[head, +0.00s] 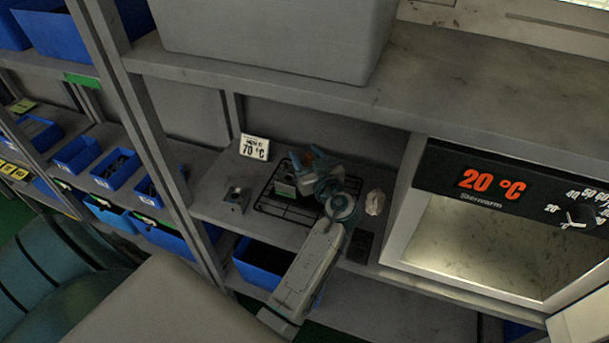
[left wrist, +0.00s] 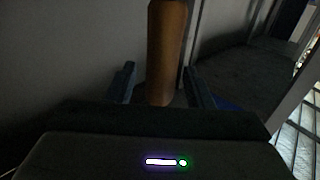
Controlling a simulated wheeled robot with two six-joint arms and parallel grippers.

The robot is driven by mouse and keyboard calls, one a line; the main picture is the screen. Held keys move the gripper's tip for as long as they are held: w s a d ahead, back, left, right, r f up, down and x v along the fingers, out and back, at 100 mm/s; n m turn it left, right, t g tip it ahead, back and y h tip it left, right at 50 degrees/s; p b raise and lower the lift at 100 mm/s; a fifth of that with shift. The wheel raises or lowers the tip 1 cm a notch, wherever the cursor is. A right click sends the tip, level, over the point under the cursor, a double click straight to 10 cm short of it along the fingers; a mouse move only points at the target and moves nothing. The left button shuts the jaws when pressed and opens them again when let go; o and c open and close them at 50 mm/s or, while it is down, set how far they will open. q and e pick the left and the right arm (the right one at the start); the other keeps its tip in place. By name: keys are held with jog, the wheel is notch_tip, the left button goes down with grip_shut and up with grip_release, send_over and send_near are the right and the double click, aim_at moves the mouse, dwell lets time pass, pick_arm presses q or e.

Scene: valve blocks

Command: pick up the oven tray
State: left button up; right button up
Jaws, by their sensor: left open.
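The oven tray, a black wire rack (head: 268,209), lies on the middle shelf. A small grey valve block (head: 285,187) sits on it, partly covered by my gripper. My left gripper (head: 308,158) is over the rack's back right part, its arm covering the right side. Whether it touches the rack cannot be told. In the left wrist view its two fingers (left wrist: 162,92) are apart. An upright orange-brown cylinder (left wrist: 167,45) shows between or beyond them; I cannot tell what it is. My right gripper is not in view.
A second grey block (head: 236,200) stands left of the rack. A 70 °C card (head: 254,148) stands behind. A crumpled pale thing (head: 375,202) lies to the right. The oven (head: 480,235) reads 20 °C and its front is open. Blue bins (head: 115,168) fill the left shelves.

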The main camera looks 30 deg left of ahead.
pick_arm(q)
jog(key=shift+s+d+r, duration=0.1)
jog(key=shift+d, duration=0.05)
jog(key=shift+s+d+r, duration=0.15)
jog(key=shift+d+r, duration=0.05)
jog(key=shift+d, duration=0.1)
jog(key=shift+s+d+r, duration=0.15)
jog(key=shift+d, duration=0.05)
jog(key=c, duration=0.5)
jog(key=shift+a, duration=0.2)
grip_shut()
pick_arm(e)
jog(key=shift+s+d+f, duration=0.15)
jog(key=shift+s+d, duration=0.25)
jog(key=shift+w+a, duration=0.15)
